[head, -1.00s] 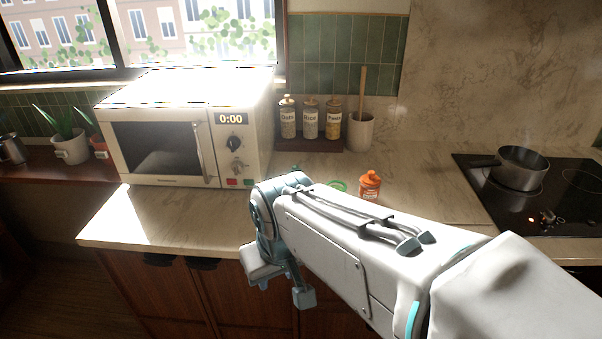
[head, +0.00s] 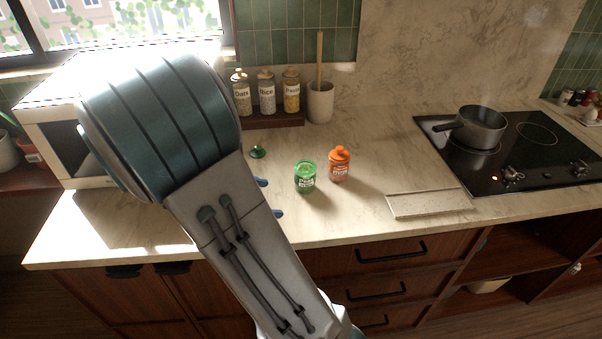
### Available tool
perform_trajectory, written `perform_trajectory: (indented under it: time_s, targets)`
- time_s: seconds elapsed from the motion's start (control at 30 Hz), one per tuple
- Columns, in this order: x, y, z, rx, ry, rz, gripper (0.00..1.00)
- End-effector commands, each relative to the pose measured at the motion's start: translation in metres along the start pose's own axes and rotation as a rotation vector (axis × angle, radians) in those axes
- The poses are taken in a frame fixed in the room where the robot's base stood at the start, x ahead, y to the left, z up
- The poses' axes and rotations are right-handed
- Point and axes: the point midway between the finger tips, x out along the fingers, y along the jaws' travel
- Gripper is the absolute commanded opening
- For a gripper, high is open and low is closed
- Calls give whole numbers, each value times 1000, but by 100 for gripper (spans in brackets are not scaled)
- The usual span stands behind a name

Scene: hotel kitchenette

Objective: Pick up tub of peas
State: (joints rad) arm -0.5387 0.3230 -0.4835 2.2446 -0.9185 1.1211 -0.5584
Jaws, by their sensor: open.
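The tub of peas (head: 305,179) is a small green container standing upright on the marble counter, near the middle of the head view. Its label is too small to read for certain. My gripper (head: 270,198) is mostly hidden behind my arm. Its two blue fingertips show just left of the green tub, apart from each other and pointing toward it. The gripper is open, and nothing shows between the fingertips. The green tub appears clear of them.
An orange tub (head: 340,166) stands close behind and right of the green one. A small green item (head: 258,152) lies behind left. A marble board (head: 433,203), hob with a pot (head: 483,127), jars (head: 266,92) and utensil crock (head: 320,103) are around. My arm partly hides the microwave (head: 50,140).

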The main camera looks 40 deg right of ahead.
Motion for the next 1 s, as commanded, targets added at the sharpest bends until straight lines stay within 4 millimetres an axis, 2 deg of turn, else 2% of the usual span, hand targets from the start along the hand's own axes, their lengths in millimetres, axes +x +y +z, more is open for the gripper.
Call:
perform_trajectory:
  time_s: [0.1,0.3,0.7,1.0]
  targets:
    - [-1,18,2,-112,-114,52,78]
    - [2,31,5,-186,-193,87,78]
    - [71,39,18,-188,-195,86,78]
    - [95,43,25,-188,-194,86,78]
